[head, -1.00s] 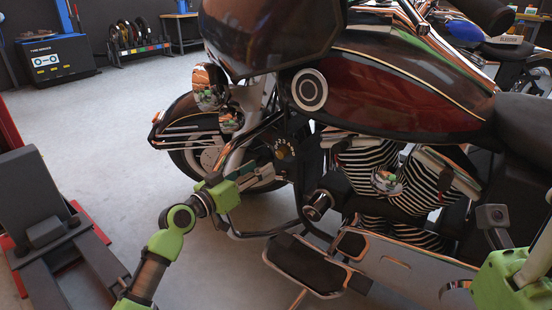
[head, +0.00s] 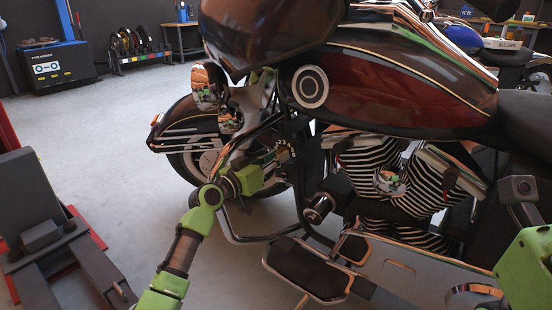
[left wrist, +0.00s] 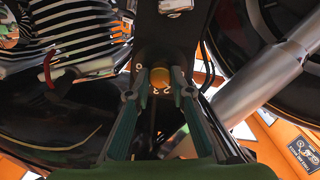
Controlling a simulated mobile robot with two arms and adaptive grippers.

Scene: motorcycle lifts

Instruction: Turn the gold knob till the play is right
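The gold knob (left wrist: 160,76) shows in the left wrist view, in front of a dark dial plate with white numerals (left wrist: 163,91). My left gripper (left wrist: 160,73) is open, with a fingertip on either side of the knob and a small gap visible at each side. In the head view my left gripper (head: 275,157) reaches to the numbered dial (head: 284,149) low on the motorcycle's front frame, and it hides the knob there. A green part of my right arm shows at the lower right; its fingers are not visible.
The dark red motorcycle (head: 400,85) fills the middle and right, its engine (head: 378,185) and footboard (head: 305,268) close to the dial. A lift part (head: 50,235) stands at the left. Floor between lift and front wheel is clear. A tyre rack (head: 140,55) is far back.

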